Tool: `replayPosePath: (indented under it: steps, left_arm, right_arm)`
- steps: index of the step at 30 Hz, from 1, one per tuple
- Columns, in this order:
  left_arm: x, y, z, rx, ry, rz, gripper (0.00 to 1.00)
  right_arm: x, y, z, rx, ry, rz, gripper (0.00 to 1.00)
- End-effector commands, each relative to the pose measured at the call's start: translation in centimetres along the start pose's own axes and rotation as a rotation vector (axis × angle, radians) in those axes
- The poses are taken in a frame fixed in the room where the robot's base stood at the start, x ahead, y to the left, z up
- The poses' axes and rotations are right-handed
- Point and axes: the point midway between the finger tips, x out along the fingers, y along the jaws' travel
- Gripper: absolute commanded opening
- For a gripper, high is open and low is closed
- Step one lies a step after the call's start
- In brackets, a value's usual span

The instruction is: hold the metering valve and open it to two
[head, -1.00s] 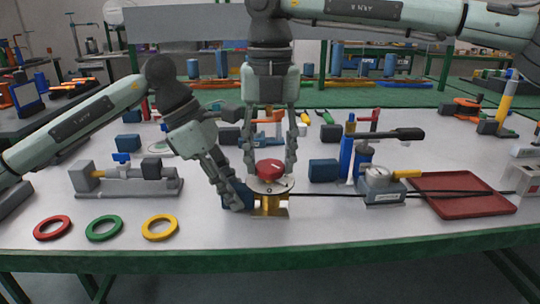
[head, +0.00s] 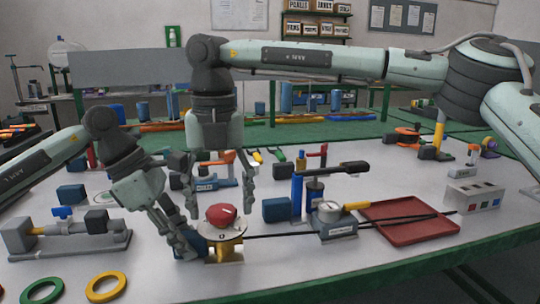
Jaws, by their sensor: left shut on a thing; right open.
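The metering valve (head: 226,250) stands upright on the table, with a brass body, a round pale dial plate and a red knob (head: 220,214) on top. A dark blue block at its left side is partly hidden by my fingers. My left gripper (head: 190,252) comes in low from the left and is shut on the valve's blue block. My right gripper (head: 221,206) points straight down above the valve. Its fingers are spread, one on each side of the red knob, and I cannot tell whether either touches it. The dial's marks are too small to read.
Yellow (head: 106,287) and green (head: 42,291) rings lie at the front left. A grey fixture (head: 70,247) stands behind them. A gauge unit (head: 333,220), a blue cylinder (head: 297,195) and a red tray (head: 410,236) are to the right. A black hose runs right from the valve.

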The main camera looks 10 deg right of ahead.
Motion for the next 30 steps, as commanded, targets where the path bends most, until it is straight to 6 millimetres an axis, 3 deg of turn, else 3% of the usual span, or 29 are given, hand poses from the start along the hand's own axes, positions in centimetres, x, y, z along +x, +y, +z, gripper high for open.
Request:
replayPosePath:
  steps: [8, 19, 30]
  left_arm:
    - [0.0, 0.0, 0.0, 0.000, 0.000, 0.001, 0.00]
    - [0.0, 0.0, 0.0, 0.000, 0.000, 0.001, 0.00]
    - [0.0, 0.0, 0.0, 0.000, 0.000, 0.001, 0.00]
  right_arm:
    - [-0.1, 0.0, 0.0, 0.209, -0.004, -0.003, 0.65]
    - [-0.4, 0.0, 0.1, 0.856, -0.006, 0.001, 0.65]
    - [-7.8, 0.1, 0.1, 0.839, -0.003, 0.003, 0.65]
